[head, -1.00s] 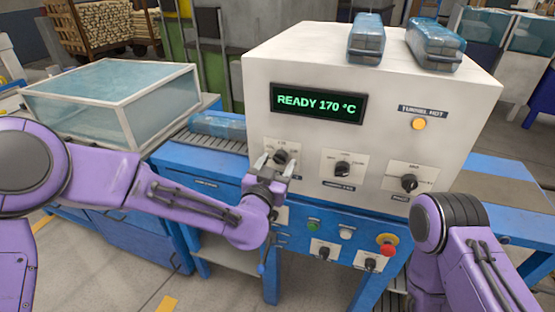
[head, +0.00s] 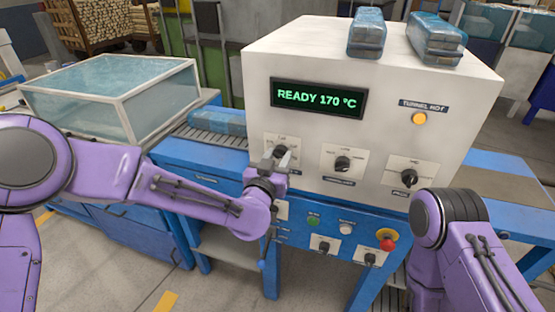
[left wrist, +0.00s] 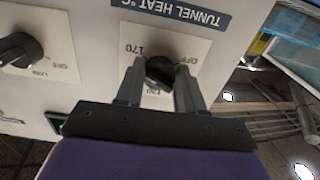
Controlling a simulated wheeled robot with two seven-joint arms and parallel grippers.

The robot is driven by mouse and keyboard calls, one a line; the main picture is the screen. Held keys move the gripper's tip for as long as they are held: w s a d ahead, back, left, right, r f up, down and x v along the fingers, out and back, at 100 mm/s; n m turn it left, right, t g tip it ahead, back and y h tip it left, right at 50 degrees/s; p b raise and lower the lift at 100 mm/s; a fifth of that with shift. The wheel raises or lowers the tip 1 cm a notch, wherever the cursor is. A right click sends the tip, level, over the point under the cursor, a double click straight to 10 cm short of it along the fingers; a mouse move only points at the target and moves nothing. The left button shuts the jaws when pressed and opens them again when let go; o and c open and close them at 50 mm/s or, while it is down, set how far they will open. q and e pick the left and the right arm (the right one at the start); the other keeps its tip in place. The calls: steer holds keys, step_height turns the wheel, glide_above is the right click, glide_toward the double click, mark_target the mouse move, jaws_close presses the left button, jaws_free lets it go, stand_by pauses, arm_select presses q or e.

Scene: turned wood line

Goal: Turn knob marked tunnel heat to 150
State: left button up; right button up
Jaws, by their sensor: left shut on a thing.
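The tunnel heat knob (left wrist: 160,71) is black, on a white plate under an upside-down "TUNNEL HEAT °C" label in the left wrist view. In the head view the knob (head: 279,151) is at the left of the white panel. My left gripper (left wrist: 160,78) is shut on it, one finger on each side; it also shows in the head view (head: 276,160). The plate reads 170 and OFF; another mark is partly hidden by the knob and fingers. I cannot tell where the pointer stands. The display (head: 318,100) reads READY 170 °C. My right gripper is out of view.
Two more knobs, middle (head: 343,164) and right (head: 409,177), share the panel. An amber TUNNEL HOT lamp (head: 419,119) looks lit. Below are a green button (head: 313,220) and a red stop button (head: 388,244). Blue wrapped packs (head: 435,38) lie on top.

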arm_select(q)
steer(key=shift+d+n+b, duration=0.1)
steer(key=shift+n+b, duration=1.7)
steer(key=shift+n, duration=3.5)
steer(key=shift+r, duration=0.1)
steer(key=o, duration=1)
steer(key=shift+o, duration=0.2)
steer(key=b+v, duration=0.2)
steer(key=v, duration=0.8)
steer(key=shift+s, duration=0.35)
